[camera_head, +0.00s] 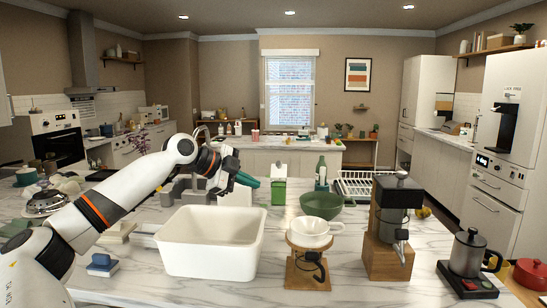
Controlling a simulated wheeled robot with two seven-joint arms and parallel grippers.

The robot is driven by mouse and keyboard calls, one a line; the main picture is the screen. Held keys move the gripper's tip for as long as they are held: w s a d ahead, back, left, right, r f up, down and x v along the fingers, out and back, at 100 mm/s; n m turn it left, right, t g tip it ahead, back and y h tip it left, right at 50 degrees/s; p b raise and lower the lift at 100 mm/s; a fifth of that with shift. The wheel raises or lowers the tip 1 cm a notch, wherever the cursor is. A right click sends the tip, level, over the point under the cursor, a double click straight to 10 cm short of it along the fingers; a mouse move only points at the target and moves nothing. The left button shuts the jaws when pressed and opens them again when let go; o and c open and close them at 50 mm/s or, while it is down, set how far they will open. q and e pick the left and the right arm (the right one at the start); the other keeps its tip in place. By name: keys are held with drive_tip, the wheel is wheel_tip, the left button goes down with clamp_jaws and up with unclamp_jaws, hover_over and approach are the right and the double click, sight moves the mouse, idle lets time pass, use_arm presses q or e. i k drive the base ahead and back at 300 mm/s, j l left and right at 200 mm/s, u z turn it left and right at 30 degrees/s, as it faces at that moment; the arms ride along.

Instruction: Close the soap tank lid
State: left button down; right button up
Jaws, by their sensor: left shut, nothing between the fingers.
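A small green box with a pale upper part (278,190) stands on the marble counter behind the white basin. It looks like the soap tank; its pale upper part seems to be a raised lid, but it is too small to be sure. My left arm reaches in from the left over the counter. Its gripper (248,181) is shut and empty, with dark green fingers pointing right, just left of the green box and apart from it as far as I can tell. My right gripper is not in view.
A white basin (211,254) sits in front of my left gripper. A green bowl (321,205), a white dripper cup (309,233) on a wooden stand, a coffee grinder (398,194) and a dish rack (357,184) stand to the right. A green bottle (321,169) is behind the bowl.

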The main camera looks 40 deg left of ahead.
sight(278, 170)
drive_tip(key=i+j, duration=0.25)
drive_tip(key=j, duration=0.15)
drive_tip(key=i+j, duration=0.25)
drive_tip(key=j, duration=0.2)
drive_tip(key=i+j, duration=0.55)
drive_tip(key=j, duration=0.25)
